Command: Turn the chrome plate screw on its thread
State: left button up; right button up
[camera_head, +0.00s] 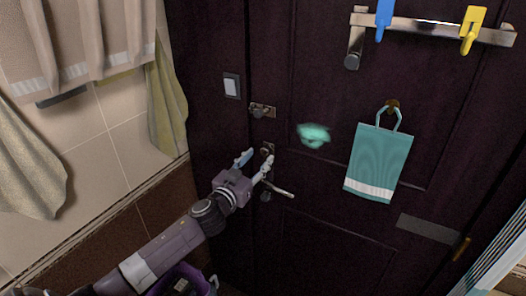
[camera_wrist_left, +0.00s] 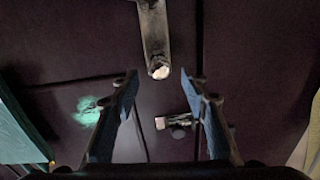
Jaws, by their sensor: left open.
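A chrome door plate (camera_head: 267,150) is fixed to the dark door, with a lever handle (camera_head: 281,192) lower down. In the left wrist view the plate (camera_wrist_left: 153,30) comes in from the top. Its rounded end carries a small bright screw (camera_wrist_left: 159,71). My left gripper (camera_head: 256,160) is open in front of the plate. In the left wrist view the fingers (camera_wrist_left: 158,80) are spread to either side of the screw, with nothing visible between them. Contact cannot be told. In the head view the gripper partly covers the plate. My right gripper is in neither view.
A latch (camera_head: 262,110) sits above the plate, and a switch (camera_head: 232,86) above it to the left. A teal towel (camera_head: 379,163) hangs to the right. A rail (camera_head: 430,27) holds blue and yellow clips. Towels (camera_head: 80,40) hang on the left wall.

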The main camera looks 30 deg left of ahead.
aim_at(264, 152)
pick_arm(q)
jog(key=shift+w+a+p, duration=0.1)
jog(key=shift+w+p, duration=0.25)
jog(key=shift+w, duration=1.65)
grip_shut()
jog(key=shift+m, duration=0.4)
